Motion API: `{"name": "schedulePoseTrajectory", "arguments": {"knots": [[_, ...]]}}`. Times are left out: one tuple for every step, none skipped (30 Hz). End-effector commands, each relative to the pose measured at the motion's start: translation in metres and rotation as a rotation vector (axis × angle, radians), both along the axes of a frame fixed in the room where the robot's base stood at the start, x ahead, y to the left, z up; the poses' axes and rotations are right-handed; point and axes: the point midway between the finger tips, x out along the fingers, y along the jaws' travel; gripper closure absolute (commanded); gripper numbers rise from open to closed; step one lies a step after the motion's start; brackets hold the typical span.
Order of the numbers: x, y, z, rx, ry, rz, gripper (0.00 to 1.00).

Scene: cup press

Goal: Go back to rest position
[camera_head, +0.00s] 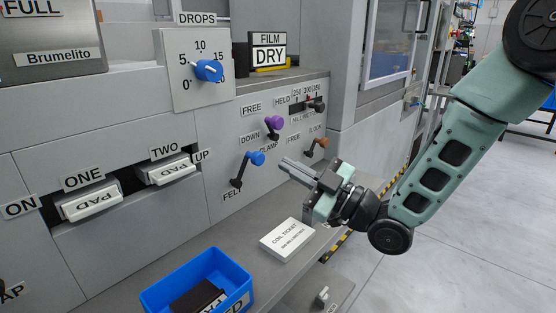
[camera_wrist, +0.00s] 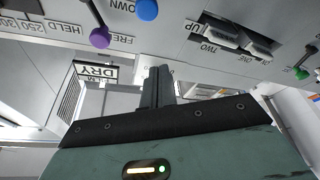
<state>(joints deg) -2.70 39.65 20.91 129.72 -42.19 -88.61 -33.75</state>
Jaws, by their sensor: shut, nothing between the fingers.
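My gripper (camera_head: 300,172) is at the end of my green arm, in front of the grey machine panel in the head view. Its fingers are together and hold nothing; they point left toward the panel. In the wrist view the shut fingers (camera_wrist: 158,88) point up the picture. The blue-knobbed lever (camera_head: 256,158) is left of the fingertips. The purple-knobbed lever (camera_head: 273,122) is above them and the brown-knobbed lever (camera_head: 321,143) is above the gripper. I cannot tell from these views whether the fingers touch the panel, but they appear apart from the levers.
Below the gripper, a white ticket box (camera_head: 287,240) lies on the grey ledge. A blue bin (camera_head: 199,280) with dark contents stands at the front. Two pad keys, ONE (camera_head: 90,203) and TWO (camera_head: 168,171), stick out at left. Floor at right is open.

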Motion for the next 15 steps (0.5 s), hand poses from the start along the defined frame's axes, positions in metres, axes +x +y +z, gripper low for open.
{"name": "schedulePoseTrajectory", "arguments": {"knots": [[-0.0009,-0.0018,-0.0005,-0.001,0.001,-0.001,1.00],[-0.0013,-0.0025,-0.0007,-0.001,0.001,-0.001,1.00],[-0.0016,-0.0029,-0.0010,0.000,0.000,0.000,1.00],[-0.0017,-0.0031,-0.0010,0.000,0.000,0.000,1.00],[-0.0017,-0.0031,-0.0010,0.000,0.000,0.000,1.00],[-0.0017,-0.0031,-0.0010,0.000,0.000,0.000,1.00],[-0.0017,-0.0030,-0.0010,-0.001,0.000,0.001,1.00],[-0.0017,-0.0030,-0.0010,0.000,0.000,0.000,1.00],[-0.0016,-0.0029,-0.0010,0.000,0.000,0.000,1.00],[-0.0017,-0.0029,-0.0010,-0.001,0.000,0.001,1.00],[-0.0016,-0.0029,-0.0009,0.000,0.000,0.000,1.00],[-0.0017,-0.0027,-0.0009,-0.001,0.001,0.000,1.00],[-0.0018,-0.0018,-0.0010,-0.008,0.005,0.000,1.00],[-0.0021,-0.0004,-0.0016,-0.018,0.012,-0.001,1.00],[-0.0026,0.0020,-0.0027,-0.039,0.027,-0.003,1.00]]}}
